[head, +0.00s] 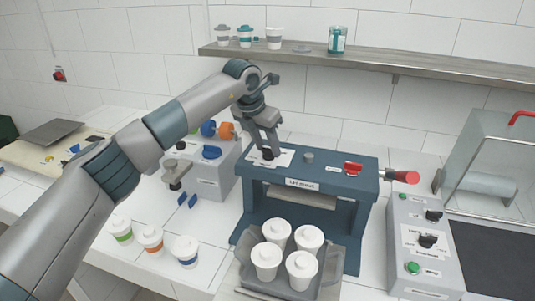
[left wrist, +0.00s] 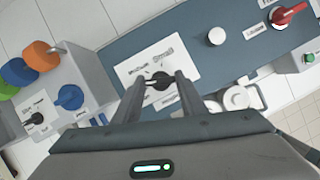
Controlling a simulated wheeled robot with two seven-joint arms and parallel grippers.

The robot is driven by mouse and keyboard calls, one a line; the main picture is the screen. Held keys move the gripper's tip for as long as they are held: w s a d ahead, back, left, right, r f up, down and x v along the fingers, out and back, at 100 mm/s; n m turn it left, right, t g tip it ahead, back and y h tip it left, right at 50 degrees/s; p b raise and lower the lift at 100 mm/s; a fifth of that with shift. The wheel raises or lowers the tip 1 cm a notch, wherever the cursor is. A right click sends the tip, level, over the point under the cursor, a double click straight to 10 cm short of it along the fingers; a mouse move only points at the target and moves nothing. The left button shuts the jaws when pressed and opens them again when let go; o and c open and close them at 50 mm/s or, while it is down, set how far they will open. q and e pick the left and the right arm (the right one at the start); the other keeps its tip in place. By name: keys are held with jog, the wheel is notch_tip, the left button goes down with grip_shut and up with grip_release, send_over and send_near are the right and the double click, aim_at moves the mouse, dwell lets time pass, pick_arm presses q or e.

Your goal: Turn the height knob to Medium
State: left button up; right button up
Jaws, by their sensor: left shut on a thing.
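The height knob (left wrist: 161,79) is a small black knob on a white label plate (left wrist: 183,65) on top of the blue lid press (head: 352,189). The plate has the word Small at its upper side and another word to the left of the knob; the lower text is partly covered by a finger. My left gripper (head: 267,149) reaches down from above and is shut on the knob, with a finger on each side in the left wrist view. The fingers hide part of the knob, and I cannot tell which word it points to. My right gripper is not in view.
A red lever (head: 353,168) and a grey button (head: 308,157) sit on the press top. White lidded cups (head: 302,268) stand in front of the press. A grey box with a blue knob (head: 211,152) is at the left, a control panel (head: 425,242) at the right.

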pick_arm(q)
jog(key=shift+w+a+m+h+b, duration=0.1)
jog(key=shift+m+h+b, duration=0.3)
jog(key=shift+m, duration=0.5)
jog(key=shift+r+m+g, duration=0.1)
jog(key=shift+m+g, duration=0.3)
jog(key=shift+m, duration=0.6)
jog(key=shift+w+r+m+g+h, duration=0.1)
jog(key=shift+m+g+h, duration=0.25)
jog(key=shift+m, duration=0.75)
jog(key=shift+m+g, duration=0.45)
jog(key=shift+m, duration=0.45)
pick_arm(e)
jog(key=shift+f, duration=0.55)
pick_arm(q)
jog(key=o, duration=1.1)
jog(key=shift+c, duration=0.2)
jog(key=shift+a, duration=0.1)
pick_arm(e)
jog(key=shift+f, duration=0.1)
